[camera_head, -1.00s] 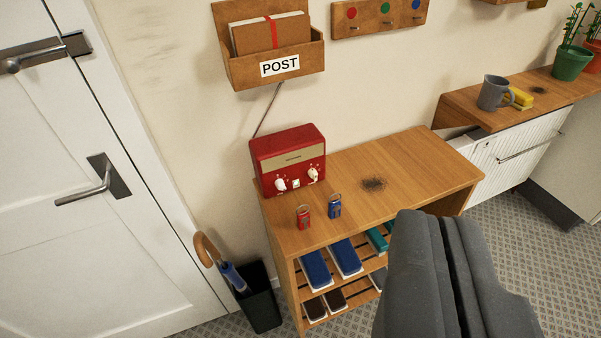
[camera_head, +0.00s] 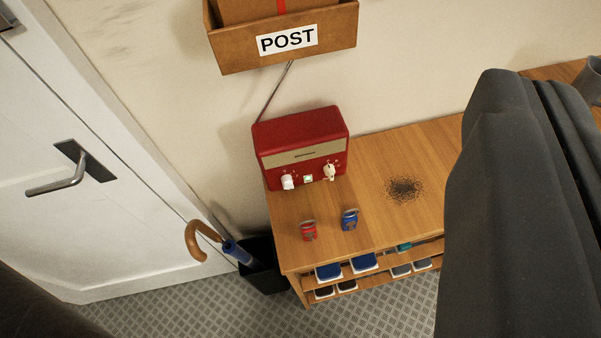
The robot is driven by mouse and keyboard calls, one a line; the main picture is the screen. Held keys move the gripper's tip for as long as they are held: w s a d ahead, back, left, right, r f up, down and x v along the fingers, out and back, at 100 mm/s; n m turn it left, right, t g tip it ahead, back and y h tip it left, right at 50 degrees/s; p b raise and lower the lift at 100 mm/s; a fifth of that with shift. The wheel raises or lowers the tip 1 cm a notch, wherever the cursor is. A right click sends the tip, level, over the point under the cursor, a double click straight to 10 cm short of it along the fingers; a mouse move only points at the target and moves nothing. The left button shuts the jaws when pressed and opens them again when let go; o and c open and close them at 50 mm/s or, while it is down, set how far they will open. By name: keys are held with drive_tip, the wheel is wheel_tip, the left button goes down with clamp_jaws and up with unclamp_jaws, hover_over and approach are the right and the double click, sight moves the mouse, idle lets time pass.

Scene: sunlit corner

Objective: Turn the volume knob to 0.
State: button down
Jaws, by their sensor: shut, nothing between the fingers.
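A red radio (camera_head: 300,134) stands at the back left of a wooden shelf unit (camera_head: 365,170), against the wall. Its front has two white knobs, a left knob (camera_head: 288,182) and a right knob (camera_head: 329,172), with a small square button (camera_head: 308,178) between them. I cannot read any markings, so which knob is the volume knob and its setting are unclear.
A red padlock-like item (camera_head: 308,230) and a blue one (camera_head: 350,219) lie in front of the radio. A POST box (camera_head: 285,42) hangs above it. A door (camera_head: 60,150) and an umbrella stand (camera_head: 266,267) are at left.

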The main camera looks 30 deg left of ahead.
drive_tip(key=n+g+y+p, duration=0.4)
drive_tip(key=g+y, duration=0.6)
drive_tip(key=g, duration=0.1)
hover_over(285, 181)
drive_tip(key=d, duration=0.4)
wheel_tip(285, 181, down, 44)
drive_tip(key=shift+d+f, duration=0.1)
drive_tip(key=shift+d, duration=0.05)
drive_tip(key=shift+s+a+f+b, duration=0.1)
drive_tip(key=shift+s+a+f, duration=0.15)
drive_tip(key=shift+f, duration=0.25)
drive_tip(key=shift+s+a+f+b, duration=0.1)
drive_tip(key=shift+s+a+f, duration=0.15)
drive_tip(key=shift+f, duration=0.3)
drive_tip(key=shift+s+a+f+b, duration=0.15)
drive_tip(key=shift+a+f, duration=0.15)
drive_tip(key=shift+f, duration=0.2)
drive_tip(key=shift+h, duration=0.3)
